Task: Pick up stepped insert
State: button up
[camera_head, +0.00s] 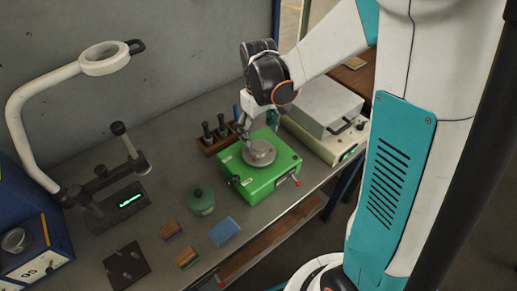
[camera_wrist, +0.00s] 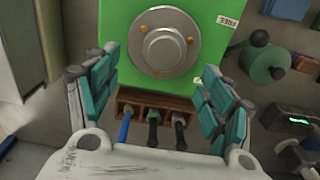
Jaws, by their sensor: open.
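A round grey metal piece with a raised centre, which looks like the stepped insert (camera_head: 259,153), sits on top of a green box (camera_head: 262,180). In the wrist view the stepped insert (camera_wrist: 164,50) shows as rings with small orange-brown spots around its rim, on the green face (camera_wrist: 215,42). My gripper (camera_head: 245,137) is above the back-left part of the green box, close to the insert. In the wrist view my gripper (camera_wrist: 158,66) has its two teal fingers spread wide, with nothing between them. Whether a finger touches the box I cannot tell.
A wooden rack (camera_head: 218,137) with several dark-handled tools stands behind the green box. A grey-lidded unit (camera_head: 325,105) is at its right.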

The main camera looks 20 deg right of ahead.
aim_at(259, 145)
jog(key=f, duration=0.2)
jog(key=f+b, duration=0.1)
jog(key=f, duration=0.2)
jog(key=shift+s+a+f, duration=0.1)
jog(key=shift+s+f, duration=0.25)
jog(key=shift+s, duration=0.05)
jog(key=c, duration=1.7)
jog(key=shift+o, duration=0.2)
jog(key=shift+r, duration=0.15)
